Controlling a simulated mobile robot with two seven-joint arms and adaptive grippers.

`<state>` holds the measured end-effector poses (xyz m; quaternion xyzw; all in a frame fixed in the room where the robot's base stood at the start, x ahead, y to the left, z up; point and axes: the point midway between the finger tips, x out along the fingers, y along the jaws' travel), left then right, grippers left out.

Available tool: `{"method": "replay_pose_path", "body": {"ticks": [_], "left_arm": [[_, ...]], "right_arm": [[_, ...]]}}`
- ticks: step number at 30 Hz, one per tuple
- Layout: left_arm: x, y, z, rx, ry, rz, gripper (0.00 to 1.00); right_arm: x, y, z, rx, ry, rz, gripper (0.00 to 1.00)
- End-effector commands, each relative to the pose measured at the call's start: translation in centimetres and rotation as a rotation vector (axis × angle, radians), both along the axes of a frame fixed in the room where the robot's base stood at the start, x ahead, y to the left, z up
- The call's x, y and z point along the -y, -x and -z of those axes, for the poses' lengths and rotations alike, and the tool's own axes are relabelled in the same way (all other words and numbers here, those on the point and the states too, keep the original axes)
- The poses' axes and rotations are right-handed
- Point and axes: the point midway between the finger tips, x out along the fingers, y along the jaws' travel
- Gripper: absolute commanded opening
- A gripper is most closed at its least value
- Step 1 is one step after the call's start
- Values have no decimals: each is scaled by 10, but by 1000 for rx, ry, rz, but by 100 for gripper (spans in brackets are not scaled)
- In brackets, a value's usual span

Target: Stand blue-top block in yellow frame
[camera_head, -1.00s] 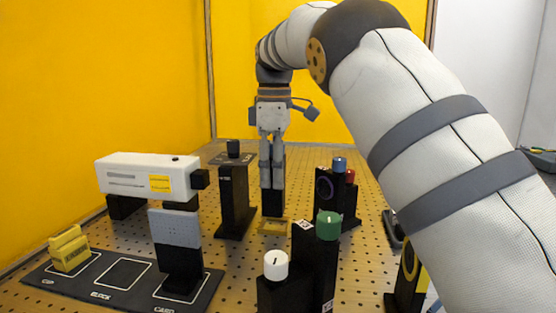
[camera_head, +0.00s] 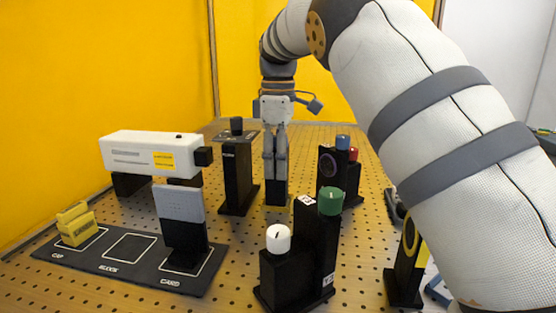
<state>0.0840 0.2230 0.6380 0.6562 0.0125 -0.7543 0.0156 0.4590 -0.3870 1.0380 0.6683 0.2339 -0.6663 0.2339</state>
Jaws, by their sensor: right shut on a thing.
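My right gripper (camera_head: 275,172) points straight down at the middle of the pegboard. It is shut on a black block (camera_head: 276,192), which hangs upright between the fingertips. The fingers cover the block's upper end, so I cannot see a blue top there. My left gripper is not in view.
A black mat (camera_head: 104,262) at front left has an empty BLOCK outline, with a yellow cap (camera_head: 76,226) beside it. A white instrument (camera_head: 140,149) stands behind. Posts with white (camera_head: 278,238), green (camera_head: 331,201), blue (camera_head: 342,142) and red knobs stand nearby.

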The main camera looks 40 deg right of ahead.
Motion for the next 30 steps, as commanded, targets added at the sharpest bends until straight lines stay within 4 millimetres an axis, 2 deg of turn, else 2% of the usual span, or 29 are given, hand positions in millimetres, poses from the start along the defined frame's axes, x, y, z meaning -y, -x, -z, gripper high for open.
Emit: {"method": "replay_pose_path", "body": {"ticks": [14,15,17,26,30], "left_arm": [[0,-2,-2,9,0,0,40],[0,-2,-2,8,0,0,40],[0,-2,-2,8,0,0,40],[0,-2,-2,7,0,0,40],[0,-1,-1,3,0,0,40]], "right_arm": [[0,0,5,2,1,0,0],[0,0,5,2,1,0,45],[0,0,5,2,1,0,59],[0,0,5,0,0,0,60],[0,-1,-3,1,0,0,60]]}}
